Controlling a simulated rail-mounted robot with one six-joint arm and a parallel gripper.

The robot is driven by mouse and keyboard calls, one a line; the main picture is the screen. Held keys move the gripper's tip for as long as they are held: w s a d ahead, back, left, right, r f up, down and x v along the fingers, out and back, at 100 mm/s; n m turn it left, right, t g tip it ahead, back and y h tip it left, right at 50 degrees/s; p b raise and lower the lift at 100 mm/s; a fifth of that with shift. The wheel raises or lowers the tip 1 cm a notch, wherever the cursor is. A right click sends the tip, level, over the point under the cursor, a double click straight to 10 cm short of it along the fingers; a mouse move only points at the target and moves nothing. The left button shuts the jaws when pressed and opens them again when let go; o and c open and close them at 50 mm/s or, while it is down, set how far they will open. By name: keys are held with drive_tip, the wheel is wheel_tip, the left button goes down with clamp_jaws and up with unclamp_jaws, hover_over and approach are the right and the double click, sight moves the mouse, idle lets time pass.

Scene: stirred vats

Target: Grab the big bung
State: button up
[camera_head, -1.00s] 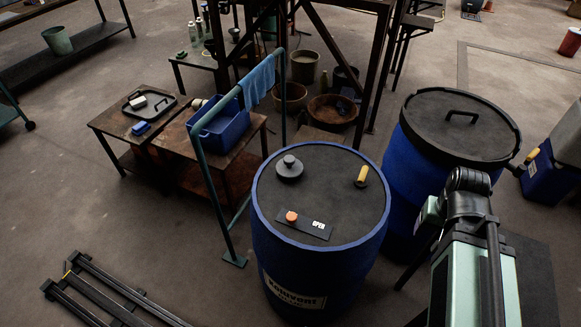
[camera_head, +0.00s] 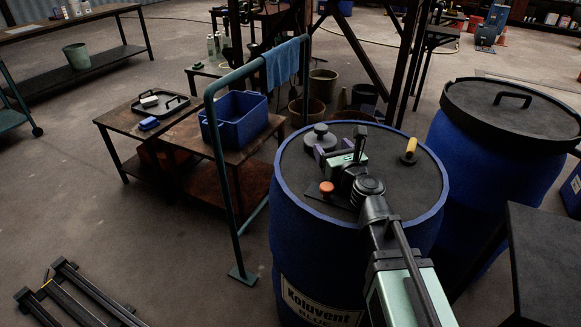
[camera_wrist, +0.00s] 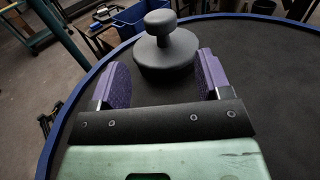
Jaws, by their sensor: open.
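The big bung (camera_head: 320,137) is a dark grey disc with a knob on top, sitting on the blue drum's black lid (camera_head: 412,192). It also shows in the wrist view (camera_wrist: 165,55), upright, straight ahead of my gripper. My gripper (camera_wrist: 163,75) is open, with its purple finger pads to the left and right of the near part of the bung's base. I cannot tell whether either pad touches it. In the head view my gripper (camera_head: 333,157) is low over the lid, at the near right side of the bung.
An orange cap (camera_head: 326,187) and a yellow-handled piece (camera_head: 410,150) are on the same lid. A teal rail (camera_head: 222,170) stands left of the drum. A second blue drum (camera_head: 495,170) with a handled black lid stands right. A blue tub (camera_head: 240,122) sits on a table behind left.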

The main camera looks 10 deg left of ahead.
sight(322, 134)
drive_tip(key=shift+r, duration=0.15)
drive_tip(key=shift+w, duration=0.4)
drive_tip(key=x, duration=0.6)
drive_tip(key=shift+w+a+r+p, duration=0.1)
drive_tip(key=shift+w+a+p, duration=0.1)
drive_tip(key=shift+w+p, duration=0.15)
drive_tip(key=shift+s, duration=0.1)
drive_tip(key=c, duration=1)
drive_tip(key=shift+r, duration=0.15)
